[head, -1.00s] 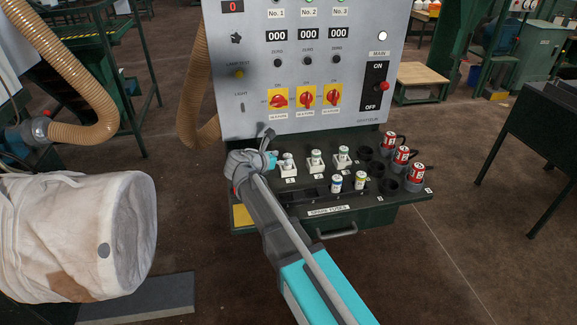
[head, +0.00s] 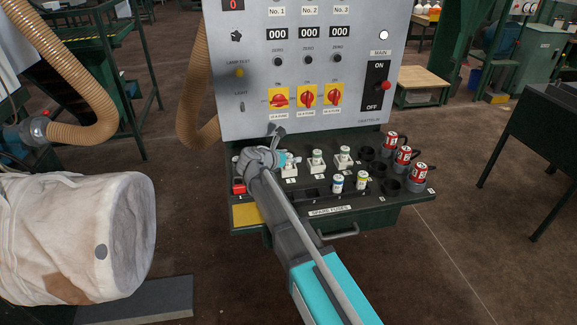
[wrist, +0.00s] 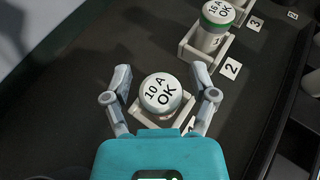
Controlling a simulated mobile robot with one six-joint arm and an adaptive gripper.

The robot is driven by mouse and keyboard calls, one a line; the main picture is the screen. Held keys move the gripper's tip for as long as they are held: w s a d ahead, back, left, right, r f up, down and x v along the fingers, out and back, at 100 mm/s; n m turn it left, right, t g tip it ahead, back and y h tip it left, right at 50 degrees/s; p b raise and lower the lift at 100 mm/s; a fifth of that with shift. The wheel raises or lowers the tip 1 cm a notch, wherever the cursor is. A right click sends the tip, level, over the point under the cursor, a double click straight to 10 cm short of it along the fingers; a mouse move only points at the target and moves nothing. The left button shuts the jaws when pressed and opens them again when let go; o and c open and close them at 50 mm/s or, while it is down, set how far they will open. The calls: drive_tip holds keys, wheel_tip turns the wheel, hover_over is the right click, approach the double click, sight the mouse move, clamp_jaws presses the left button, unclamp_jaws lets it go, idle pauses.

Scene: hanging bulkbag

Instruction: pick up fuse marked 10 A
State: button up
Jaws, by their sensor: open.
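The fuse marked 10 A OK (wrist: 160,93) stands upright in its white holder (wrist: 181,118) in the wrist view, its round white cap facing the camera. My gripper (wrist: 163,82) is open, with one finger on each side of this fuse. Whether the fingers touch it I cannot tell. In the head view my gripper (head: 287,160) is over the leftmost holder on the shelf below the panel, and my arm hides most of that fuse.
A fuse marked 16 A OK (wrist: 216,14) stands in the holder labelled 2, close by. Spare fuses (head: 337,182) stand in the front rack. Red-and-white cans (head: 417,173) sit in cups at the right. The control panel (head: 310,70) rises right behind.

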idle(0.5)
clamp_jaws()
